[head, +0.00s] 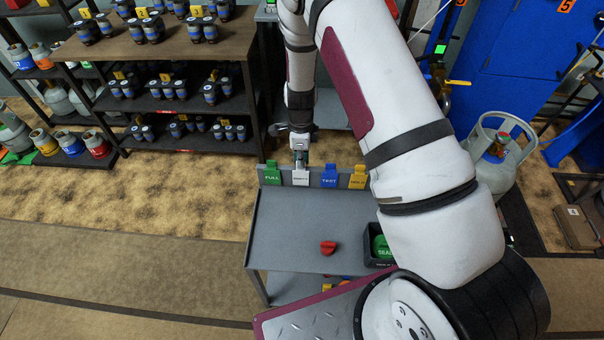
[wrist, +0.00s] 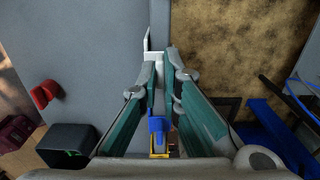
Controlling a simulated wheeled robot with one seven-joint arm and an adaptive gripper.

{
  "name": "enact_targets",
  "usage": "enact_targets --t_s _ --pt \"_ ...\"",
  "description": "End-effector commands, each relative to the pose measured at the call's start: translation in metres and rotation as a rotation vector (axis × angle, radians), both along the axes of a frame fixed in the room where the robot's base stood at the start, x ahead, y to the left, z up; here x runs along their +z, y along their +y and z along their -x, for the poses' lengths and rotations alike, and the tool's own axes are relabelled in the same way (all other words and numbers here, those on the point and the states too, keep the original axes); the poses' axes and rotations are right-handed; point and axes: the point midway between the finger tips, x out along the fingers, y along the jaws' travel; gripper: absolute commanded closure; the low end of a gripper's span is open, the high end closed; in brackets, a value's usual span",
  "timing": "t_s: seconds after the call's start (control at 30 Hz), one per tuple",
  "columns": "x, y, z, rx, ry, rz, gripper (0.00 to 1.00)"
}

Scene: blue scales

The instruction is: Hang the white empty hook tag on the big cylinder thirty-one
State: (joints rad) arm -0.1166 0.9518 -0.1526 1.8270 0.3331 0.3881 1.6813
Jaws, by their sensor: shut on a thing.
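The white hook tag (head: 301,179) hangs at the cart's back rail, between the green FULL tag and the blue TEST tag. My gripper (head: 300,160) is directly above it, pointing down, with its fingers shut on its upper part. In the wrist view my gripper (wrist: 163,55) has its fingertips together beside the white tag's edge (wrist: 148,42). Whether the tag's hook still touches the rail is hidden. A big grey cylinder (head: 487,170) with a collar and red valve stands at right, partly behind my arm. I cannot read its number.
A green tag (head: 272,174), a blue tag (head: 329,177) and a yellow tag (head: 357,178) hang on the same rail. A red piece (head: 328,247) lies on the grey cart top (head: 285,220). A black bin (head: 374,256) sits at its right. Shelves of cylinders (head: 165,60) stand behind left.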

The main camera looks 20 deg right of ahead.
Motion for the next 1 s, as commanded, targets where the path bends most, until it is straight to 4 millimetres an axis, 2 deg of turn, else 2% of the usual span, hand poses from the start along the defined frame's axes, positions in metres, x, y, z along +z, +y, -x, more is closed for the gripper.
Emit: enact_targets --t_s 0.73,1.0 --pt "0.035 0.000 0.000 0.000 -0.002 0.001 1.00" --pt "0.037 0.000 0.000 0.000 0.000 0.000 1.00"
